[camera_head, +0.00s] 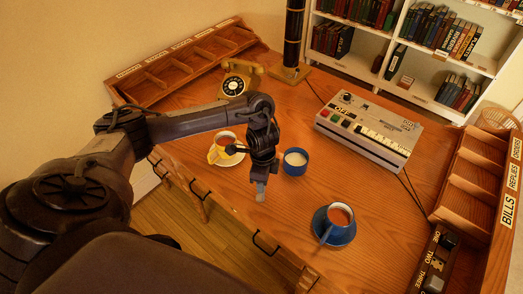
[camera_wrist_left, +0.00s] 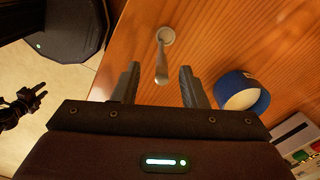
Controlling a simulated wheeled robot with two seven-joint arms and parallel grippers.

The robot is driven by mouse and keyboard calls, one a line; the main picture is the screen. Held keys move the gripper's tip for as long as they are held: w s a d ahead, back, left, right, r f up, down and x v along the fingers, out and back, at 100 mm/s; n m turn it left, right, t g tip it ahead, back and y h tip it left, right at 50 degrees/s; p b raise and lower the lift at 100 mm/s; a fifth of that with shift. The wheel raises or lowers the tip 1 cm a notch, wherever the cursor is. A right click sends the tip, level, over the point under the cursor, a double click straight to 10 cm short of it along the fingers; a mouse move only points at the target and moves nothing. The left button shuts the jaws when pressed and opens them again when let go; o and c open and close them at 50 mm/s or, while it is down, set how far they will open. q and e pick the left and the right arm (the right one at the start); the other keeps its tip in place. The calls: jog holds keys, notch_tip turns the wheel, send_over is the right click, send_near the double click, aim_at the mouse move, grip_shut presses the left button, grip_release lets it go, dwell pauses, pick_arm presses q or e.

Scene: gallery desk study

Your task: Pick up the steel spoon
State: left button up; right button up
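The steel spoon (camera_wrist_left: 162,58) lies on the wooden desk near its front edge in the left wrist view, its round bowl at the far end and its handle running toward my gripper. My left gripper (camera_wrist_left: 157,88) is open, with the spoon's handle showing between its two fingers and nothing clasped. In the head view my left gripper (camera_head: 260,190) points down over the front of the desk, and I cannot make out the spoon there.
A blue bowl (camera_head: 295,168) with white contents stands close to my left gripper. A tea cup on a saucer (camera_head: 234,162) is left, a blue cup and saucer (camera_head: 346,237) right. A grey machine (camera_head: 370,133), telephone (camera_head: 238,82) and wooden sorting racks stand farther off.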

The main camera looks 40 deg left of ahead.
pick_arm(q)
notch_tip(320, 180, down, 4)
jog(key=shift+w+f+p, duration=0.1)
jog(key=shift+w+p, duration=0.05)
jog(key=shift+p, duration=0.25)
jog(key=shift+c, duration=0.5)
grip_shut()
